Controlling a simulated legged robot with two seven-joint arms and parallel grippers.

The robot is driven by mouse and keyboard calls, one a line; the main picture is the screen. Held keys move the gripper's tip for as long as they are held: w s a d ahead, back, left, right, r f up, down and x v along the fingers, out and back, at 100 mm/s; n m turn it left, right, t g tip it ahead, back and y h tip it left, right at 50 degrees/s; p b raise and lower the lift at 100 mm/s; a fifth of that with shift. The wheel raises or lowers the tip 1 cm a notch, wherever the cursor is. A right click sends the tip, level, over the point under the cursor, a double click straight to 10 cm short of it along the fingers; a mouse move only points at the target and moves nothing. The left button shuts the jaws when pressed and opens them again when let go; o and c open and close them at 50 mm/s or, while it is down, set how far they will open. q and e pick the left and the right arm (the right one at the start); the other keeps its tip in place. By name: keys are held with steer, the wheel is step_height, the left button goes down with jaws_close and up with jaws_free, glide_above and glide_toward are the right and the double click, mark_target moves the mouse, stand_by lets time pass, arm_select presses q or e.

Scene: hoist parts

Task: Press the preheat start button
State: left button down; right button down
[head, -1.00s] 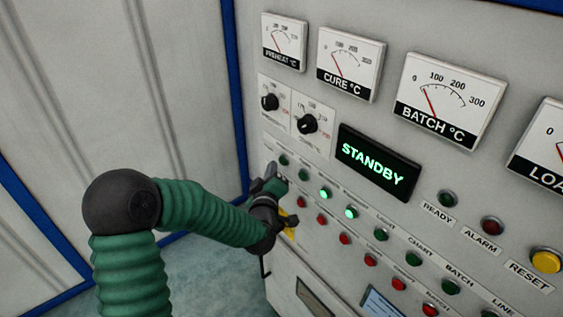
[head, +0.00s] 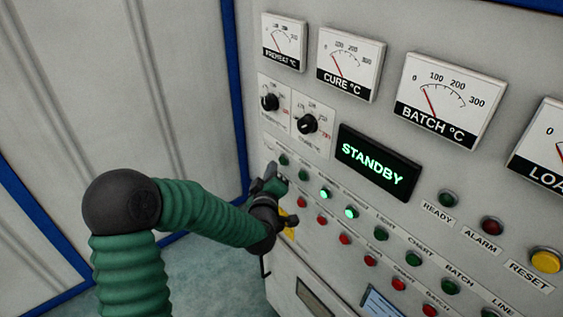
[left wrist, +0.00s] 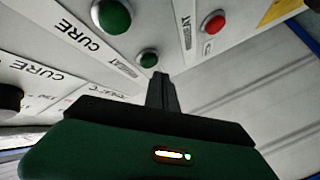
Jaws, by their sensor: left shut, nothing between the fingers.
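The control panel carries a row of green buttons above a row of red ones. The leftmost green button (head: 284,159) is unlit and sits just beyond my left gripper (head: 272,178); its label is too small to read in the head view. In the left wrist view, the shut fingers (left wrist: 162,85) point up at the panel, just below a small green button (left wrist: 148,58). I cannot tell whether they touch it. A red button (left wrist: 213,22) beside a partly readable label ending in "EAT" is up to the right. My right gripper is not in view.
A display (head: 378,162) reads STANDBY. Two green buttons are lit, one of them here (head: 325,192). Dials (head: 307,124) and gauges (head: 284,42) sit above the buttons. A yellow button (head: 546,262) is at the far right. A wall (head: 100,80) stands to the left.

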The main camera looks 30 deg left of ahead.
arm_select(q)
steer(key=shift+d, duration=0.1)
steer(key=shift+w+d+r, duration=0.1)
steer(key=shift+w, duration=0.25)
steer(key=shift+w+d, duration=0.2)
steer(key=shift+w, duration=0.2)
stand_by(0.6)
steer(key=shift+s, duration=0.1)
steer(key=shift+s+a, duration=0.3)
steer(key=shift+s, duration=0.4)
steer(key=s, duration=0.1)
steer(key=s+a, duration=0.1)
steer(key=s, duration=0.1)
steer(key=s+a, duration=0.1)
steer(key=shift+s, duration=0.35)
